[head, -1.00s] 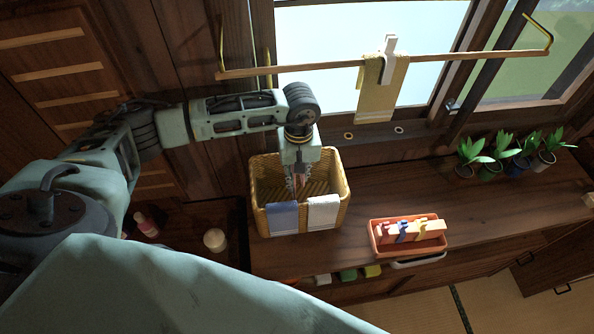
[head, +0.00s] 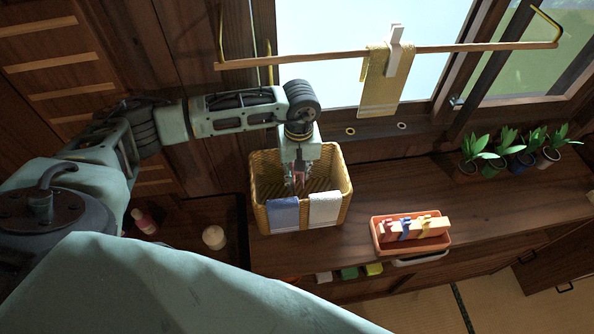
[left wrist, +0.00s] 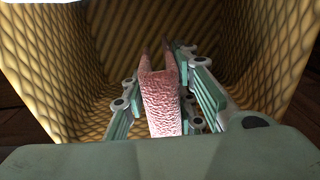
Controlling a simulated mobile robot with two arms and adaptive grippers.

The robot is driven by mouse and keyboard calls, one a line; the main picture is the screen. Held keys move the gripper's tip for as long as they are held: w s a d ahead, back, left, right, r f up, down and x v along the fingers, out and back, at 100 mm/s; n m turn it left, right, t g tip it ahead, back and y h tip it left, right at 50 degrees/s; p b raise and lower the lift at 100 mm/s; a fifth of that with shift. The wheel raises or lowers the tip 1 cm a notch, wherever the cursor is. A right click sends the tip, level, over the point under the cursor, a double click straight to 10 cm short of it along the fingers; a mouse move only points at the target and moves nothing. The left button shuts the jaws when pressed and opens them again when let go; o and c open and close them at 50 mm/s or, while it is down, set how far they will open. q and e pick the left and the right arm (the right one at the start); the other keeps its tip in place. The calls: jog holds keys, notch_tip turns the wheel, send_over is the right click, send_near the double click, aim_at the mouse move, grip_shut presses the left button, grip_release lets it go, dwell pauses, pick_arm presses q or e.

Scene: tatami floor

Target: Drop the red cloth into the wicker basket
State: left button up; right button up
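The red cloth (left wrist: 162,95) is folded with two ends hanging down, and it shows between the fingers of my left gripper in the left wrist view. My left gripper (head: 298,186) points down into the wicker basket (head: 340,185). In the left wrist view my left gripper (left wrist: 165,85) has its fingers spread, with a gap between the cloth and the left-hand finger. The basket's woven walls (left wrist: 275,60) surround the fingers and cloth. Whether the cloth touches the basket floor is hard to tell. My right gripper is out of view.
A blue-grey cloth (head: 284,214) and a white cloth (head: 325,208) hang over the basket's front rim. A yellow cloth (head: 385,85) hangs on a rail with a white peg (head: 396,50). An orange tray (head: 378,238) of pegs and several potted plants stand to the right.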

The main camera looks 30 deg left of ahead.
pick_arm(q)
jog(key=shift+o, duration=1.2)
notch_tip(320, 180, up, 3)
jog(key=shift+w+f, duration=0.1)
jog(key=shift+w, duration=0.05)
notch_tip(320, 180, up, 4)
jog(key=shift+d+r+b, duration=0.1)
jog(key=shift+r+b, duration=0.15)
jog(key=shift+b, duration=0.3)
jog(key=shift+r, duration=0.75)
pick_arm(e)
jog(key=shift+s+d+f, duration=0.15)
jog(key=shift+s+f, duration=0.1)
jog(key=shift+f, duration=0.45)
pick_arm(q)
jog(key=shift+s, duration=0.2)
